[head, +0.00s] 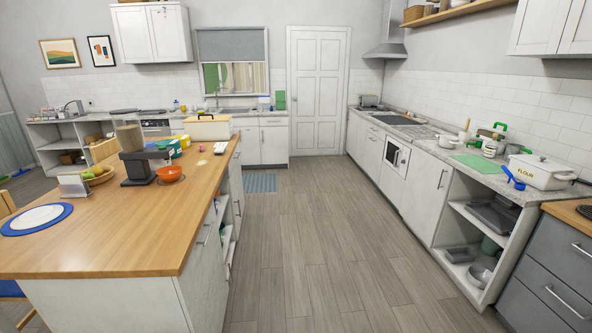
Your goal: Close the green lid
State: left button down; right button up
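No green lid can be made out for certain at this distance. A small white-and-green item (492,137) stands on the right counter, near the wall; whether its green part is a lid is too small to tell. A teal-green box (171,147) sits on the wooden island, with a small yellow container beside it; whether it has an open lid is unclear. A green upright panel (280,100) stands on the back counter. Neither of my grippers is in view.
The right counter holds a white flour box (541,172) and a green mat (477,163). The floor (310,235) between them is clear.

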aim_at(279, 95)
jog(key=i, duration=6.55)
